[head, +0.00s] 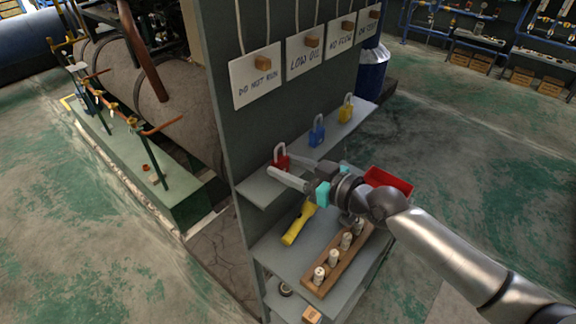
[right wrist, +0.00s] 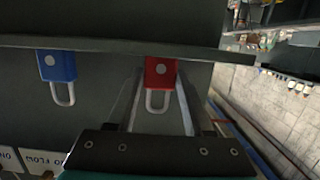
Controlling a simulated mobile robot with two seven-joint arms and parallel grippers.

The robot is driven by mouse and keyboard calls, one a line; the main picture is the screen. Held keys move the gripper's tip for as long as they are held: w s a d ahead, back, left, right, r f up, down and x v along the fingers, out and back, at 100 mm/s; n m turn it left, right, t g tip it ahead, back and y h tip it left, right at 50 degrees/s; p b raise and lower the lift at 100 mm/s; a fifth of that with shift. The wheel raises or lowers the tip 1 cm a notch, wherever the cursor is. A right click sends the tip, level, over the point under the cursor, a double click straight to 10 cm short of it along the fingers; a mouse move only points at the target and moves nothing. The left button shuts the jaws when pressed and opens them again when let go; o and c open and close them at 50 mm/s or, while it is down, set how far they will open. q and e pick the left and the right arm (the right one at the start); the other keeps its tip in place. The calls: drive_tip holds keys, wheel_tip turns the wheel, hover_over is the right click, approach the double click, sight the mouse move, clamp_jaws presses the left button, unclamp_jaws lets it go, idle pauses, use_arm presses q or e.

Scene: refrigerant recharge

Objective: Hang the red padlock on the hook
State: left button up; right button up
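The red padlock (head: 281,160) stands upright, shackle up, at the left end of the upper shelf (head: 262,188) in the head view. My right gripper (head: 286,168) reaches in from the right at shelf height. In the right wrist view the red padlock (right wrist: 160,73) appears upside down between the two spread fingers (right wrist: 159,80), one on each side. The fingers look open, with no clear grip on it. I cannot make out a hook for certain; small wooden blocks (head: 262,63) stick out from the hanging signs. My left gripper is not in view.
A blue padlock (head: 317,131) and a yellow padlock (head: 346,109) stand farther along the same shelf. Below are a yellow flashlight (head: 298,223), a wooden rack (head: 338,262) of small cylinders and a red bin (head: 388,181). The grey panel (head: 222,100) rises behind the shelf.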

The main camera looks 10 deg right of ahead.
drive_tip(key=c, duration=0.7)
drive_tip(key=shift+r+p, duration=0.8)
drive_tip(key=shift+r, duration=0.15)
drive_tip(key=shift+s+d+f+b, duration=0.1)
drive_tip(key=shift+s+d+b, duration=0.1)
drive_tip(key=shift+s+d, duration=0.65)
drive_tip(key=shift+s+d+f+b, duration=0.15)
drive_tip(key=shift+s+d, duration=0.45)
drive_tip(key=shift+s, duration=0.35)
drive_tip(key=shift+f+b+v, duration=0.2)
drive_tip(key=shift+b+v, duration=0.15)
drive_tip(key=shift+v, duration=1.6)
drive_tip(key=shift+s, duration=0.15)
